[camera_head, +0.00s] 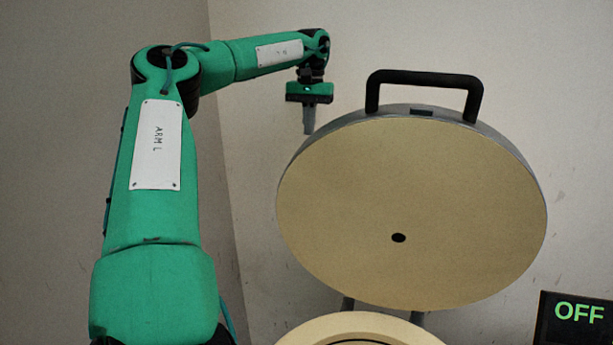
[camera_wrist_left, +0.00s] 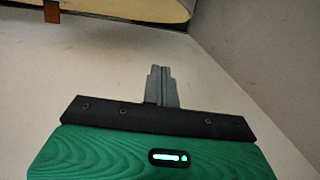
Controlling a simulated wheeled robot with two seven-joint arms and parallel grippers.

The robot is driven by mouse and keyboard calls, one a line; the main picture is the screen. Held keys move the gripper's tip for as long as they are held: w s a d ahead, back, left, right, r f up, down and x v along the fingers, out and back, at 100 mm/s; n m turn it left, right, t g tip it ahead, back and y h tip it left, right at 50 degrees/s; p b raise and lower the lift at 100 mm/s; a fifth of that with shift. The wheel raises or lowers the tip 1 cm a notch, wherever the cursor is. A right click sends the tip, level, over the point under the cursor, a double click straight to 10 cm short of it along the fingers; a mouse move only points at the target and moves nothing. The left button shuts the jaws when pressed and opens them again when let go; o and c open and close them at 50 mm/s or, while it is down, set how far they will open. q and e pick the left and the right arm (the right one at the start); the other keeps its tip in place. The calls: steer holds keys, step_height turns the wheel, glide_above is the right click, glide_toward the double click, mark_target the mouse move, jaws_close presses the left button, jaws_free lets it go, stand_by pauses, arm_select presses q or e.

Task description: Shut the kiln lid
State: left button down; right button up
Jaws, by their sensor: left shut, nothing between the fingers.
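The kiln lid (camera_head: 420,190) is a round beige disc with a grey rim and a small dark hole. It stands raised and open, tilted up above the kiln body (camera_head: 340,328), whose round rim shows at the bottom of the head view. A black handle (camera_head: 425,77) sits on the lid's top edge. My left gripper (camera_head: 309,130) is shut and empty, pointing down at the upper left of the lid, left of the handle. In the left wrist view its closed fingers (camera_wrist_left: 162,85) show with nothing between them. My right gripper is not in view.
A dark panel (camera_head: 575,320) reading OFF in green stands at the lower right. Pale walls (camera_head: 520,60) stand behind the lid. In the left wrist view, part of a rounded beige object (camera_wrist_left: 125,10) with a brown tab shows at the top edge.

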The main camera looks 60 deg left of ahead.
arm_select(q)
steer(key=s+d+f+p, duration=0.1)
steer(key=s+f+p, duration=0.1)
steer(key=f, duration=0.3)
steer(key=s+d+f+p, duration=0.1)
steer(key=d+f+p, duration=0.1)
steer(key=f+p, duration=0.2)
steer(key=shift+s+f, duration=0.35)
steer(key=shift+f, duration=0.4)
steer(key=shift+f, duration=0.1)
steer(key=shift+d, duration=0.1)
steer(key=shift+s, duration=0.1)
